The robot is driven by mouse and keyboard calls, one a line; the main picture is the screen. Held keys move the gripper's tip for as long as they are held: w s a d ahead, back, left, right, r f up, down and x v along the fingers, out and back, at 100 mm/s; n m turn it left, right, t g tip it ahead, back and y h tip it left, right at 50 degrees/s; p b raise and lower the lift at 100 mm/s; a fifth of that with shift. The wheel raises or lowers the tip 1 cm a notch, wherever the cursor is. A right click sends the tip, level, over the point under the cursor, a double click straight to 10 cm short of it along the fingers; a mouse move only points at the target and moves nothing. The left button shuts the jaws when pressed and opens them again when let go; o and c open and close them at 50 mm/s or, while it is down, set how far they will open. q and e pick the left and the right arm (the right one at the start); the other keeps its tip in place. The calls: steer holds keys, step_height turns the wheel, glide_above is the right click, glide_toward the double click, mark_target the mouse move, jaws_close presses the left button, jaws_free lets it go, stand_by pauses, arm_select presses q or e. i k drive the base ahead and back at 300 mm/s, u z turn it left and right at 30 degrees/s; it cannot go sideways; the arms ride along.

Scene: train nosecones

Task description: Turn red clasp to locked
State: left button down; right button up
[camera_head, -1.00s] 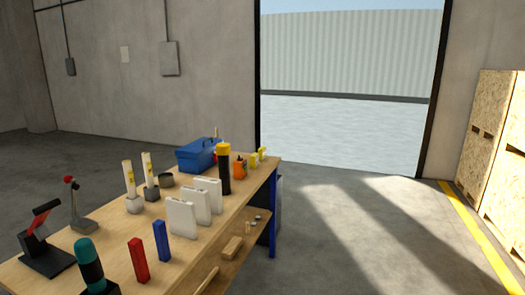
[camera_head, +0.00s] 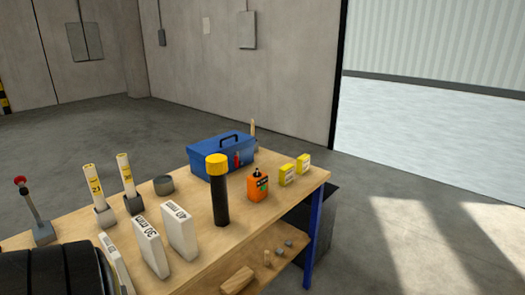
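I cannot make out a red clasp in the current head view. A grey stand with a red ball knob (camera_head: 32,212) is at the left end of the visible workbench (camera_head: 245,225). I cannot tell whether it has to do with the clasp. Neither of my grippers is in view. A large dark rounded shape covers the lower left corner and hides that part of the bench.
On the bench are a blue toolbox (camera_head: 208,160), a black cylinder with yellow cap (camera_head: 220,195), an orange bottle (camera_head: 258,186), yellow boxes (camera_head: 288,176), white panels (camera_head: 180,232), and yellow-white tubes (camera_head: 94,186). Open floor (camera_head: 420,240) lies to the right.

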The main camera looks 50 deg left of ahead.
mark_target(235, 160)
steer(key=u, duration=0.75)
steer(key=i, duration=1.1)
steer(key=u, duration=1.2)
